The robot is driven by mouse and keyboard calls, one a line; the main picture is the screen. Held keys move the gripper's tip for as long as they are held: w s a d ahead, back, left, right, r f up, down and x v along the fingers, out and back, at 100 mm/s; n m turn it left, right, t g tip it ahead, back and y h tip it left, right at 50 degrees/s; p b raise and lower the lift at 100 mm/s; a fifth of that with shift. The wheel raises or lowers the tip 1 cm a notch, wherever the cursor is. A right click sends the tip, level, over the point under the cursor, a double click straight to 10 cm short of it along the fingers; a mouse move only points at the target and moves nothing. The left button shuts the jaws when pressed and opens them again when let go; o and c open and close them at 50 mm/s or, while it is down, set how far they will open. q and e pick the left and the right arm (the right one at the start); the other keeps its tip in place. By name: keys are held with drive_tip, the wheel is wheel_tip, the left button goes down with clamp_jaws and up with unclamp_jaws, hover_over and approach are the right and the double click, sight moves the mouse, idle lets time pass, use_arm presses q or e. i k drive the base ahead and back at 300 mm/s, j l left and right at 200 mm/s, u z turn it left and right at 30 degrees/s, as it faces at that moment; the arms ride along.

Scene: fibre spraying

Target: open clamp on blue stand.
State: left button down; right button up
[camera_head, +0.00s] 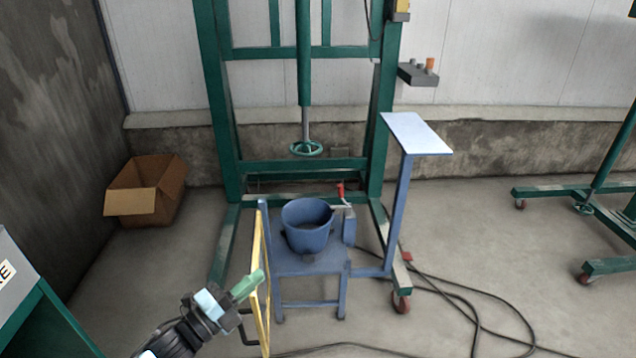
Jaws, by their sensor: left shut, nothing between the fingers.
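The blue stand (312,263) is on the concrete floor, with a blue pot (307,226) on its top. A clamp with a red handle (341,189) is at the stand's right rear, just right of the pot. The handle points upward; I cannot tell the state of its jaw from here. My left gripper (256,278) comes in from the lower left, shut and empty. Its green fingers overlap a yellow frame (256,270) at the stand's left side in the picture, well apart from the clamp. Whether they touch the frame is unclear. My right gripper is out of view.
A green rig (228,160) with a handwheel (306,148) rises behind the stand. A raised blue-grey plate (416,133) stands to the right. Black cables (470,304) lie on the floor. An open cardboard box (147,192) is at left.

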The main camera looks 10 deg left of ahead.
sight(341, 192)
drive_tip(key=i+j+z, duration=0.1)
drive_tip(key=i+j, duration=0.15)
drive_tip(key=i+j+z, duration=0.1)
drive_tip(key=i+j, duration=0.15)
drive_tip(key=j, duration=0.2)
drive_tip(key=i+j+z, duration=0.1)
drive_tip(key=j, duration=0.25)
drive_tip(key=i+j+z, duration=0.1)
drive_tip(key=i+j, duration=0.25)
drive_tip(key=i+j+z, duration=0.15)
drive_tip(key=j, duration=0.15)
drive_tip(key=i+j+z, duration=0.15)
drive_tip(key=j, duration=0.2)
drive_tip(key=j+z, duration=0.3)
drive_tip(key=l, duration=0.1)
